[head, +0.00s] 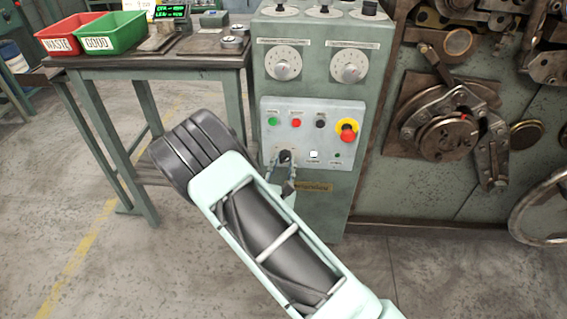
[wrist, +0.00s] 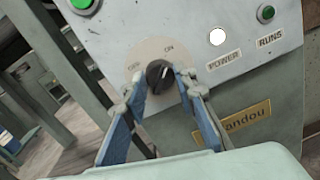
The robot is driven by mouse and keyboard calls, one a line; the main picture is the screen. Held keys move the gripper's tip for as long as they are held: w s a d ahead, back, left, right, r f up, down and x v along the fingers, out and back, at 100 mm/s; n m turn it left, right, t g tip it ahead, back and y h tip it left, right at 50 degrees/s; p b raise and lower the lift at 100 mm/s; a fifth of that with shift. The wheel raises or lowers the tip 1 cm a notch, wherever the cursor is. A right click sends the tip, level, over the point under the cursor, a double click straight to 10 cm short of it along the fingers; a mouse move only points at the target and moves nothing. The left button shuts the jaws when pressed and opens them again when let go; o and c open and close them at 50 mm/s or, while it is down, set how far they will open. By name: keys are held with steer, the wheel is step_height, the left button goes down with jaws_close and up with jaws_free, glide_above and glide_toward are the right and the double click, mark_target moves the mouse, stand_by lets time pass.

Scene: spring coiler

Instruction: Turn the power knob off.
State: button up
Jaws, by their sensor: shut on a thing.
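The black power knob (wrist: 158,74) sits on a round beige plate with OFF and ON labels, on the lower part of the grey-green panel in the wrist view. A pale mark on the knob lies on its right side, roughly toward the ON side; its exact angle is hard to read. My gripper (wrist: 164,86) is shut on the knob, one blue-padded finger on each side. In the head view the knob (head: 285,155) shows at the lower left of the panel, just above my gripper, partly hidden by it.
The control panel (head: 335,110) has green, red and black buttons and a red emergency stop (head: 348,131) on yellow. A white lamp (wrist: 217,37) labelled POWER is right of the knob. A table (head: 150,62) with red and green bins stands left; machinery (head: 445,120) stands right.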

steer(key=shift+n+p, duration=0.3)
steer(key=n+p, duration=0.2)
steer(key=shift+a+n, duration=0.1)
steer(key=shift+n, duration=0.3)
steer(key=n+p, duration=0.4)
steer(key=n, duration=0.1)
steer(key=shift+n+t, duration=0.3)
steer(key=n+p, duration=0.2)
steer(key=n, duration=0.2)
steer(key=shift+n+y, duration=0.4)
steer(key=shift+d+f+n+p, duration=0.1)
steer(key=shift+n+p, duration=0.45)
steer(key=shift+n, duration=0.65)
steer(key=shift+d+f+n+p, duration=0.1)
steer(key=shift+n+p, duration=0.4)
steer(key=shift+n, duration=0.7)
steer(key=o, duration=1.2)
steer(key=shift+c, duration=0.2)
